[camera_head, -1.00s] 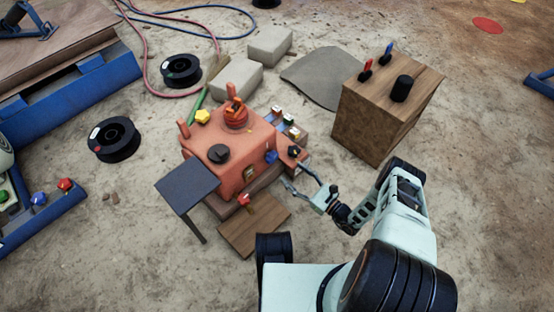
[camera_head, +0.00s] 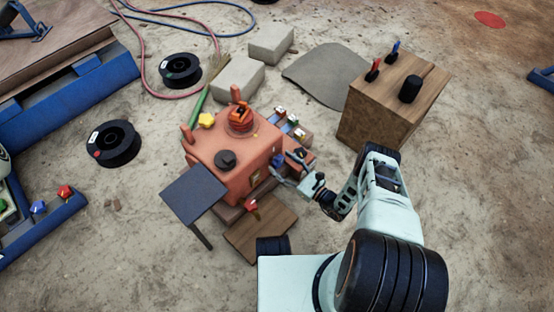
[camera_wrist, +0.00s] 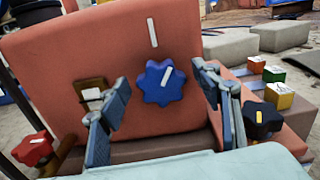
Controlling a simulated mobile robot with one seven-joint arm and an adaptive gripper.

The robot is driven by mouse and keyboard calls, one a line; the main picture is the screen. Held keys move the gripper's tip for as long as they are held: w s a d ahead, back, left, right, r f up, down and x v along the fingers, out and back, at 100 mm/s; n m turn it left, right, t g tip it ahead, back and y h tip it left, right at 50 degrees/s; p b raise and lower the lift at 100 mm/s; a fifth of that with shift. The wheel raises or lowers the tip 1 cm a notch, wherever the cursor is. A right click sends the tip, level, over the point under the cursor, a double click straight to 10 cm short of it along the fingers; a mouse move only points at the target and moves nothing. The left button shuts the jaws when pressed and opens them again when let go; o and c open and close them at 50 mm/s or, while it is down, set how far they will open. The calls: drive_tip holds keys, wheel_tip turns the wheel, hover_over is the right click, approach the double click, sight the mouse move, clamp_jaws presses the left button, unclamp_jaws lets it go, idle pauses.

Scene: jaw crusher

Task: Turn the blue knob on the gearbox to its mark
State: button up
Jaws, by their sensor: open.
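The orange gearbox (camera_head: 230,180) stands on the ground in the middle of the head view. In the wrist view, the blue knob (camera_wrist: 162,83) sits on the gearbox's flat orange face (camera_wrist: 60,60). The knob is lobed and has a white line that leans to the right at its top. A white mark (camera_wrist: 152,32) is on the face above it, slightly left of the knob's line. My gripper (camera_wrist: 160,88) is open, with one finger on either side of the knob and gaps between.
A red knob (camera_wrist: 33,148) is at lower left and a black knob (camera_wrist: 262,119) at right in the wrist view. Small coloured blocks (camera_wrist: 279,95) lie beyond the black knob. A dark side table (camera_head: 194,190) and a wooden crate (camera_head: 375,125) flank the gearbox.

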drive_tip(key=shift+w+a, duration=0.2)
drive_tip(key=shift+a, duration=0.05)
drive_tip(key=c, duration=1.2)
drive_tip(key=shift+o, duration=0.2)
drive_tip(key=shift+s+a+n, duration=0.1)
drive_tip(key=shift+s+n, duration=0.05)
drive_tip(key=shift+n, duration=2.85)
drive_tip(key=o, duration=1.2)
drive_tip(key=shift+f, duration=0.1)
drive_tip(key=shift+c, duration=0.2)
